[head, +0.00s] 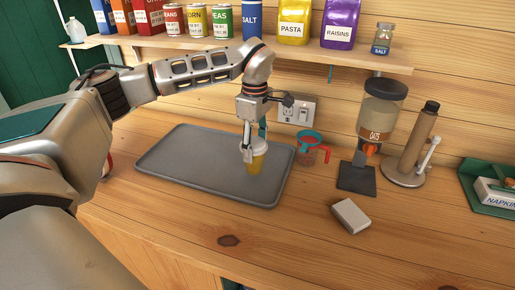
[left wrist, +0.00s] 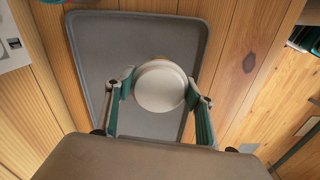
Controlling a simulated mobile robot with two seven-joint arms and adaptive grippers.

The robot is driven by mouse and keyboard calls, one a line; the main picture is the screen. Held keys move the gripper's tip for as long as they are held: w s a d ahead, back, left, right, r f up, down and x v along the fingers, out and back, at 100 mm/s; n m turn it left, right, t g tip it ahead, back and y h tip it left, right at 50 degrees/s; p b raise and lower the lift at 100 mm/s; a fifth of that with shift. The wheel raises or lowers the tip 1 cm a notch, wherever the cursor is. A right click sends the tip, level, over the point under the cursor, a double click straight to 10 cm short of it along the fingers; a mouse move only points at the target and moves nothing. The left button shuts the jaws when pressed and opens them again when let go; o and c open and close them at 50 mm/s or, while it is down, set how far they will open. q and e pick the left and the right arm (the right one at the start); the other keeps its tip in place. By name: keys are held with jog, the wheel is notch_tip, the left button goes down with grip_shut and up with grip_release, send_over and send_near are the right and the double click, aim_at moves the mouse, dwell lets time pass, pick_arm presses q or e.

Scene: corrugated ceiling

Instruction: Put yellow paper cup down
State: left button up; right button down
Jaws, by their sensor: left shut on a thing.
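The yellow paper cup (head: 256,161) has a white lid and is upright over the grey tray (head: 190,166), toward its right end. My left gripper (head: 250,150) comes down from above and is shut on the cup. In the left wrist view, the round white lid of the cup (left wrist: 160,87) lies between the two fingers of the left gripper (left wrist: 157,92), with the tray (left wrist: 97,60) below it. I cannot tell whether the cup's base touches the tray. My right gripper is not in view.
To the right of the tray stand a red measuring cup with a teal piece (head: 309,148), an oats dispenser (head: 378,115), a cup-holder post (head: 412,150) and a white block (head: 351,215). A shelf (head: 200,42) with cans and bags runs above.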

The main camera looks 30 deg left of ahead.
pick_arm(q)
jog(key=shift+w+a, duration=0.25)
jog(key=shift+w, duration=0.7)
jog(key=shift+w+f+p, duration=0.1)
jog(key=shift+f+p, duration=0.25)
jog(key=shift+f, duration=1.4)
jog(key=shift+f, duration=0.1)
jog(key=o, duration=0.8)
jog(key=shift+f, duration=0.1)
jog(key=shift+o, duration=0.2)
notch_tip(320, 180, up, 12)
jog(key=shift+r, duration=0.2)
